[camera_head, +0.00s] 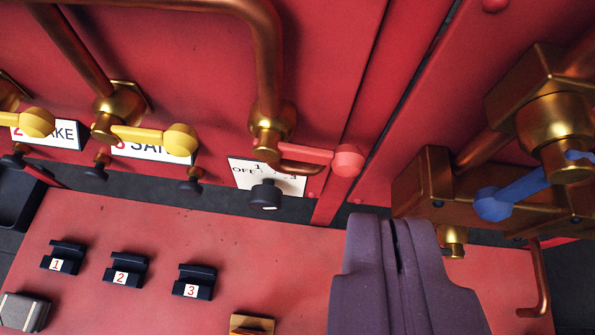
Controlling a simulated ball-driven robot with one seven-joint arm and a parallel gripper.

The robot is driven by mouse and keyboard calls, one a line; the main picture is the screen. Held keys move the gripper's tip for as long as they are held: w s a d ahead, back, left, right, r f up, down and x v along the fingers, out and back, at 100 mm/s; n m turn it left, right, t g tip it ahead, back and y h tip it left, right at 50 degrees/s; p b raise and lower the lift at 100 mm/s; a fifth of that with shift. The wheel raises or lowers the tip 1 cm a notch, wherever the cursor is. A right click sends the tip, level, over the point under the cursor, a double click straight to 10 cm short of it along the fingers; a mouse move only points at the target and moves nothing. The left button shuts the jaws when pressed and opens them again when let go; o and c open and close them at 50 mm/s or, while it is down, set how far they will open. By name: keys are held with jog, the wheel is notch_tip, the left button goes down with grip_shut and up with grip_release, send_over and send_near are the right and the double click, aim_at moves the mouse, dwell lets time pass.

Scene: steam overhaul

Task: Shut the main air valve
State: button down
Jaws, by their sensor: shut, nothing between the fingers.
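My gripper (393,222) shows its purple fingers at the bottom right, shut and empty. A brass valve block (425,185) with a blue lever (515,193) is to the right of the fingertips. A brass valve (268,135) with a red lever (320,156) is up and left of the fingertips. Its lever points right, over a white plate marked "OFF". My fingers appear apart from both levers. No label reading main air is visible, so I cannot tell which valve is the main air valve.
Two yellow levers (155,138) (30,122) stand on brass valves at the left. Black blocks numbered 1 (63,255), 2 (126,270) and 3 (194,282) lie on the red surface (240,260). Copper pipes run along the red wall.

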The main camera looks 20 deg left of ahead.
jog(key=shift+s+a+f, duration=0.15)
jog(key=shift+s+a, duration=0.05)
jog(key=shift+a, duration=0.05)
jog(key=b, duration=0.3)
send_over(350, 149)
jog(key=s, duration=0.4)
notch_tip(350, 149, down, 6)
jog(key=f, duration=0.1)
jog(key=w+f, duration=0.1)
jog(key=f, duration=0.1)
jog(key=shift+d+f, duration=0.15)
jog(key=shift+f, duration=0.05)
